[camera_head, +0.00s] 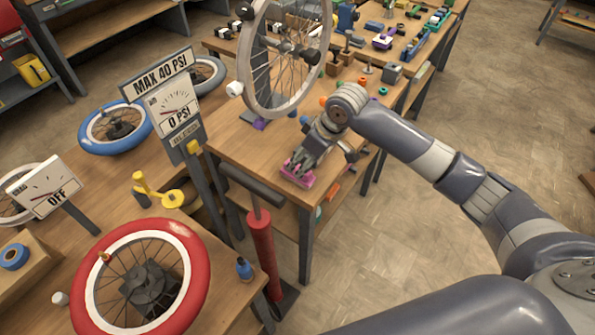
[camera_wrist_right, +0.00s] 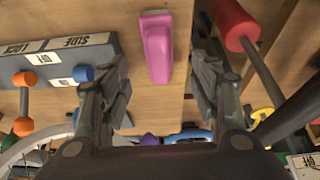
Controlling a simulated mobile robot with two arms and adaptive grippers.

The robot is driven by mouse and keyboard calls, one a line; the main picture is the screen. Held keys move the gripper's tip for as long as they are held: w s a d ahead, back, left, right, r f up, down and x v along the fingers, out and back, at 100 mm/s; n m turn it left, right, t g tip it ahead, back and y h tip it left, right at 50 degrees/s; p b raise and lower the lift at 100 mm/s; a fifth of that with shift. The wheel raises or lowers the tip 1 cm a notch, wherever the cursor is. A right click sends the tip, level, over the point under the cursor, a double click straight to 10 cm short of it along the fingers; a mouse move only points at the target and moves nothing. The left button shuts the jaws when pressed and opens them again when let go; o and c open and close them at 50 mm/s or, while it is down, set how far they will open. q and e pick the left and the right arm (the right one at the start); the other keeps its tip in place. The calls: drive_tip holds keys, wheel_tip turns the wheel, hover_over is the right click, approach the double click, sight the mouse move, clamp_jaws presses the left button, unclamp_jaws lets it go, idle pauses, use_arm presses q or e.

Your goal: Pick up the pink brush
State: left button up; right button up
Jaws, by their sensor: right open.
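The pink brush (camera_head: 297,179) lies near the front corner of the wooden workbench in the head view. My right gripper (camera_head: 303,163) is right over it and covers part of it. In the right wrist view the pink brush (camera_wrist_right: 157,50) shows whole, running lengthwise ahead of the gap between the two fingers. The right gripper (camera_wrist_right: 160,78) is open there, with one finger on each side of the brush's line and clear space to both. I see no grip on the brush. My left gripper is in neither view.
A spoked wheel (camera_head: 287,55) stands upright on the bench behind the gripper. A red floor pump (camera_head: 262,245) stands in front of the bench.

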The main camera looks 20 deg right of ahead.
sight(299, 167)
drive_tip(key=shift+w+a+f, duration=0.15)
drive_tip(key=shift+w+f, duration=0.05)
drive_tip(key=shift+f, duration=0.15)
drive_tip(key=shift+w+f, duration=0.15)
drive_tip(key=shift+f, duration=0.2)
drive_tip(key=p+x, duration=0.1)
drive_tip(key=x, duration=0.2)
drive_tip(key=shift+f, duration=0.2)
drive_tip(key=shift+w+a+f, duration=0.15)
drive_tip(key=shift+f, duration=0.4)
drive_tip(key=shift+w, duration=0.1)
drive_tip(key=shift+c, duration=1)
drive_tip(key=c, duration=0.9)
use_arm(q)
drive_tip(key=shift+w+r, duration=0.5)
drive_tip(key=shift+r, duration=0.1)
use_arm(e)
drive_tip(key=shift+c, duration=0.2)
